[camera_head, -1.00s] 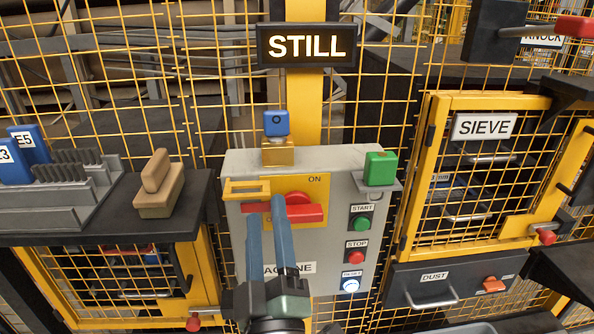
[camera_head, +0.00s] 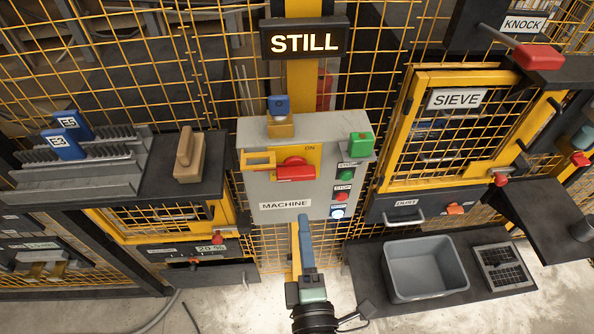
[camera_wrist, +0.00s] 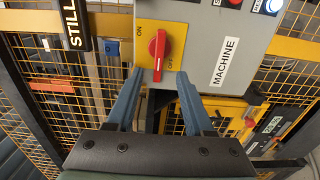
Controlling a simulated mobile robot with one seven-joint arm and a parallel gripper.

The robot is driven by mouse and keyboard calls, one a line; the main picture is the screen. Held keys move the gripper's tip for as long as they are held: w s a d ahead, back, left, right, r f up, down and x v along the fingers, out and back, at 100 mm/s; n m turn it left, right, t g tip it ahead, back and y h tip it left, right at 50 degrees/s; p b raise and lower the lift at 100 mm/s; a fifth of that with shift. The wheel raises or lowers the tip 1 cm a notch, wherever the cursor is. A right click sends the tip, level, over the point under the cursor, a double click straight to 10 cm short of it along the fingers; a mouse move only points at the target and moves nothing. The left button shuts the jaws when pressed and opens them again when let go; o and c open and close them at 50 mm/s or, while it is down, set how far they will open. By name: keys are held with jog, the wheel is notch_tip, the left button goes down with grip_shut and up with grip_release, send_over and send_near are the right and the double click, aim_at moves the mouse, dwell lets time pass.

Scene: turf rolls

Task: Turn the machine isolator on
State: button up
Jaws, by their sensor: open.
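The machine isolator has a red handle (camera_head: 296,172) on a yellow plate marked ON, on the front of the grey MACHINE box (camera_head: 262,190). The handle lies roughly horizontal across the plate. In the wrist view the red handle (camera_wrist: 157,50) lies between the ON and OFF marks, beyond my fingertips. My gripper (camera_head: 304,220) is below the box's lower edge in the head view, and its blue fingers look clear of the handle. In the wrist view my gripper (camera_wrist: 158,72) is open and empty, its fingers spread to either side.
A blue-topped brass block (camera_head: 280,120) and a green block (camera_head: 359,145) sit on the box. Start, stop and reset buttons (camera_head: 342,188) are at its right. A shelf with a wooden block (camera_head: 189,158) is left; a grey bin (camera_head: 425,268) is lower right.

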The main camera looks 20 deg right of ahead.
aim_at(297, 180)
jog(key=p+x, duration=0.3)
jog(key=x, duration=0.9)
jog(key=shift+w, duration=0.2)
grip_shut()
